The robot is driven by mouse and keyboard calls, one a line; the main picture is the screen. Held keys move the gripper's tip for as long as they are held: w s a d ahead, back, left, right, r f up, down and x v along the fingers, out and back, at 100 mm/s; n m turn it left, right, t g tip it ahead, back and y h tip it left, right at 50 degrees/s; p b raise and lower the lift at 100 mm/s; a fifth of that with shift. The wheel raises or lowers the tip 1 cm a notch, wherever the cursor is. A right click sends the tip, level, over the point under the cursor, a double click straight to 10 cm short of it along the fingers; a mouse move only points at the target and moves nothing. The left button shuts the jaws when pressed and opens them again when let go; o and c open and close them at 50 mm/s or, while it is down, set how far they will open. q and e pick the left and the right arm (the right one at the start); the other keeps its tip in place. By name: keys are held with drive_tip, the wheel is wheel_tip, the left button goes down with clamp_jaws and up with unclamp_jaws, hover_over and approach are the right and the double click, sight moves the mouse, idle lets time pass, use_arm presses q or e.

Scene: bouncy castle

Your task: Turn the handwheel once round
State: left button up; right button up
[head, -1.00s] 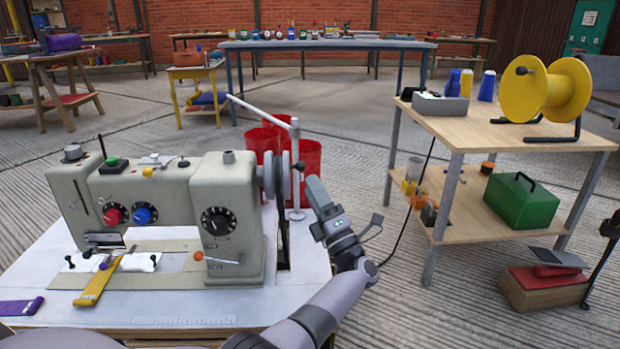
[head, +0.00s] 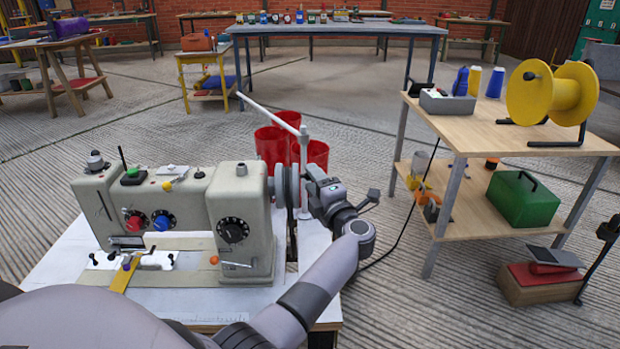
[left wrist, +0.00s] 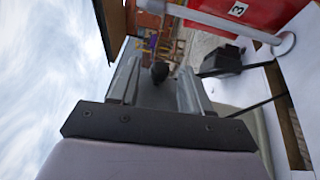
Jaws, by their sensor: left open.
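The cream sewing machine (head: 230,195) stands on the white table at the left of the head view. Its grey handwheel (head: 281,186) is on the machine's right end, seen nearly edge-on. My left gripper (head: 312,180) is close on the right side of the handwheel, its fingers pointing towards it. In the left wrist view the open jaws (left wrist: 160,85) have a dark round knob (left wrist: 160,71) showing between them; I cannot tell whether they touch it. Part of the wheel is hidden behind the gripper. My right gripper is out of view.
A white post with a slanted arm (head: 304,170) stands just behind the gripper, with red bins (head: 272,146) beyond. A wooden two-shelf bench (head: 500,140) with a yellow reel (head: 552,92) stands to the right.

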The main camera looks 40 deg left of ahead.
use_arm(q)
drive_tip(key=shift+x, duration=1.2)
drive_tip(key=shift+c, duration=0.3)
